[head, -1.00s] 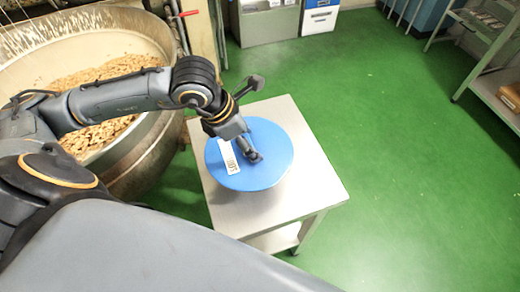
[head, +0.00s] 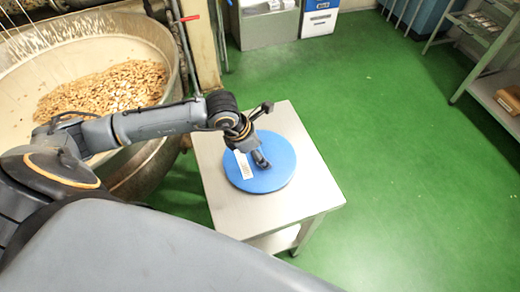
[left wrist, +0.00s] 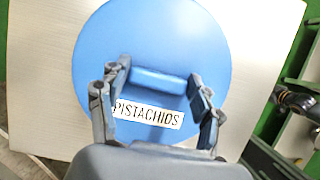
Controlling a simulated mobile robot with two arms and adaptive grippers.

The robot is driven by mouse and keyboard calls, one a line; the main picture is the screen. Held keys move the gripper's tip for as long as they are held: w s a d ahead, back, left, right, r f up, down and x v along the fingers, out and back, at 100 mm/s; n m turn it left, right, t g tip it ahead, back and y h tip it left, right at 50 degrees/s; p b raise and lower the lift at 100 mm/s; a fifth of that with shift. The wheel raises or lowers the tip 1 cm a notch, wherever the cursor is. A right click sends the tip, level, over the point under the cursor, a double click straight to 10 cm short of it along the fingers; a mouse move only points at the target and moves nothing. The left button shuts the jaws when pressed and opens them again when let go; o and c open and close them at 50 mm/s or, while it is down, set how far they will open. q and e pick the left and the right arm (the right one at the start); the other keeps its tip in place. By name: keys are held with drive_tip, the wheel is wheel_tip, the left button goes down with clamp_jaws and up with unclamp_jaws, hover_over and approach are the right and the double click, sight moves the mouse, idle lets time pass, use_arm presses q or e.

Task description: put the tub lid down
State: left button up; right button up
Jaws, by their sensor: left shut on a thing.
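The tub lid (head: 272,180) is a round blue disc with a white label; in the left wrist view the lid (left wrist: 150,35) reads "PISTACHIOS". My left gripper (head: 261,160) is over its middle, and in the left wrist view the fingers (left wrist: 160,78) are shut on the blue bar handle of the lid. The lid lies flat over the top of a steel table (head: 305,200), close to the surface; I cannot tell whether it touches. The gripper hides part of the lid. My right gripper is not in view.
A large kettle (head: 160,45) with nuts stands left of the table, under my left arm. The tabletop has bare margins around the lid. Green floor (head: 400,170) is open to the right. A metal shelf (head: 490,85) stands far right, grey boxes (head: 268,25) at the back.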

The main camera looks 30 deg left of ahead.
use_arm(q)
drive_tip(key=o, duration=1.2)
drive_tip(key=shift+c, duration=0.2)
drive_tip(key=shift+r, duration=0.1)
drive_tip(key=b+v, duration=0.2)
drive_tip(key=v, duration=1)
